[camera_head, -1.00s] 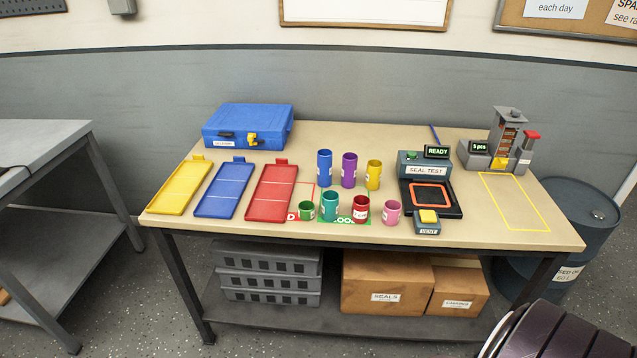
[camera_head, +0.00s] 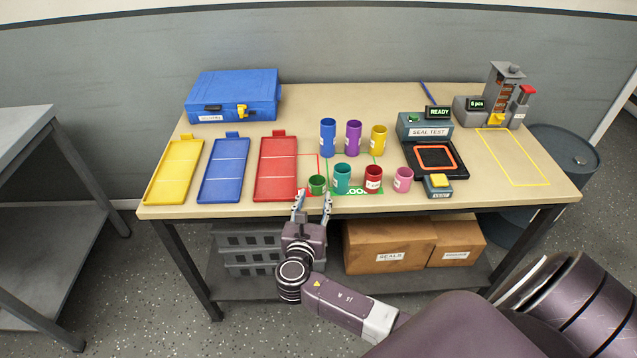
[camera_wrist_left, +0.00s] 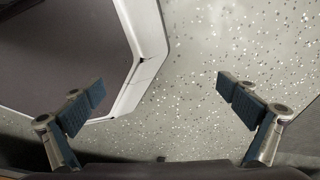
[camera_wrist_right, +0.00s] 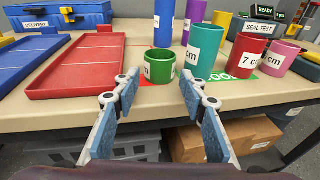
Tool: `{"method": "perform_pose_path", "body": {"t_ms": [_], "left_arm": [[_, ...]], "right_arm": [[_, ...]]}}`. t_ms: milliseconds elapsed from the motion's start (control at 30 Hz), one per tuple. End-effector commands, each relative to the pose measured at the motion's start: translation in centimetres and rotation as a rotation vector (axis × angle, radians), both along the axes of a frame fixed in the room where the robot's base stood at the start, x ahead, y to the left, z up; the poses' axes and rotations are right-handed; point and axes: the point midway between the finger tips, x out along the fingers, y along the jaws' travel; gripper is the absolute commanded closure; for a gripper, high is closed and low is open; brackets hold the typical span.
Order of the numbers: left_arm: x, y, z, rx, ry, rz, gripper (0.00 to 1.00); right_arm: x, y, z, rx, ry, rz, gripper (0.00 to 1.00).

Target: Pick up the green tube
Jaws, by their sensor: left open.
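The green tube (camera_head: 317,185) is a short open cylinder standing upright near the front edge of the table, right of the red tray. In the right wrist view the green tube (camera_wrist_right: 159,66) stands ahead, between the fingertips in the picture. My right gripper (camera_head: 313,198) is open and empty just in front of it; its fingers (camera_wrist_right: 158,85) point at the tube. My left gripper (camera_wrist_left: 158,92) is open and empty, seen only in the left wrist view over the speckled floor.
A teal tube (camera_head: 342,178) stands close right of the green one, with red (camera_head: 373,178) and pink (camera_head: 403,179) tubes beyond. Blue (camera_head: 327,138), purple (camera_head: 353,138) and yellow (camera_head: 378,139) tubes stand behind. The red tray (camera_head: 276,192) lies left. The seal tester (camera_head: 425,128) stands right.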

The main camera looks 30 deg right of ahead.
Motion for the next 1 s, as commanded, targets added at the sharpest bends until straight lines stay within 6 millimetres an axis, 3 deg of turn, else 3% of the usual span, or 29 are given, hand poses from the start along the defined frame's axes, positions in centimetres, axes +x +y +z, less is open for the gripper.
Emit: {"method": "perform_pose_path", "body": {"t_ms": [300,567,867,1000], "left_arm": [[0.0,1.4,0.5,0.017,0.000,-0.003,0.00],[0.3,1.4,0.6,0.015,-0.005,-0.001,0.00],[0.4,1.1,0.6,0.013,-0.007,0.000,0.00],[0.4,0.9,0.6,0.010,-0.007,0.001,0.00]], "right_arm": [[3.1,-3.0,-0.5,0.001,-0.001,0.001,0.61],[3.3,-3.2,-0.7,0.004,0.001,0.001,0.61],[3.3,-3.2,-0.8,0.004,0.001,0.002,0.91],[3.3,-3.2,-0.8,0.004,0.001,0.002,0.91]]}}
